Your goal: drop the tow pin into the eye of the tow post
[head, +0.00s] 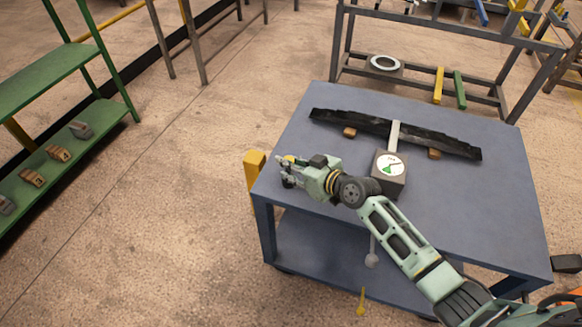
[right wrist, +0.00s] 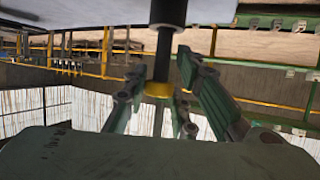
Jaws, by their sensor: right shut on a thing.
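My right gripper (head: 284,170) is over the left corner of the blue cart (head: 330,100). It is shut on the tow pin, whose yellow part (right wrist: 158,90) sits between the fingers in the right wrist view. A dark rod (right wrist: 164,52) runs from it to a thicker black cylinder (right wrist: 168,12) at the picture's top edge. In the head view the pin is small and mostly hidden by the fingers. A yellow post (head: 254,168), which looks like the tow post, stands at the cart's left corner, just left of the gripper. I cannot make out its eye. My left gripper is out of view.
On the cart lie a long black leaf spring (head: 440,140) on wooden blocks and a box with a dial (head: 390,168). A green shelf rack (head: 60,130) stands at the left. A dark rack (head: 420,80) stands behind. The floor between cart and green rack is clear.

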